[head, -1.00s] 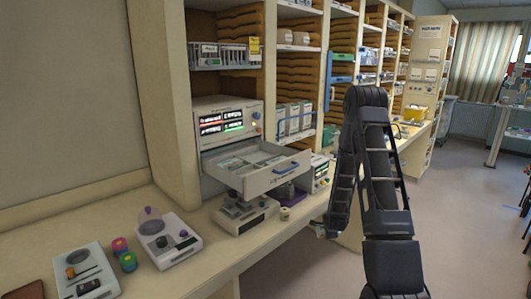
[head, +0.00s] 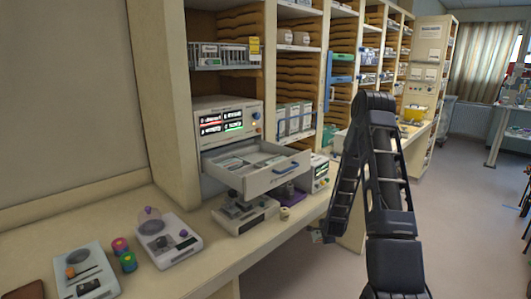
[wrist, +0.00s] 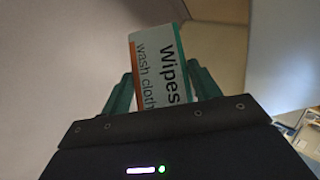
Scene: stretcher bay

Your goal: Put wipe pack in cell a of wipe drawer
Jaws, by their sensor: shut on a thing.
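The wipe pack (wrist: 160,62) is a white box with green and orange edges, marked "Wipes" and "wash cloth". In the wrist view my gripper (wrist: 160,85) is shut on it, with a green finger on each side. In the head view my gripper (head: 318,236) is small and low beside the counter's front edge, partly hidden by my arm; the pack cannot be made out clearly there. The wipe drawer (head: 278,178) is pulled out below a lit display unit, left of and above my gripper. Its inside is divided and holds some flat packs; cell labels cannot be read.
The counter (head: 215,262) holds a balance-like device (head: 167,238), a grey tray device (head: 87,272) and small coloured pots (head: 127,261). A device (head: 243,213) stands under the drawer. Shelves (head: 295,75) rise behind. Open floor (head: 460,220) lies to the right.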

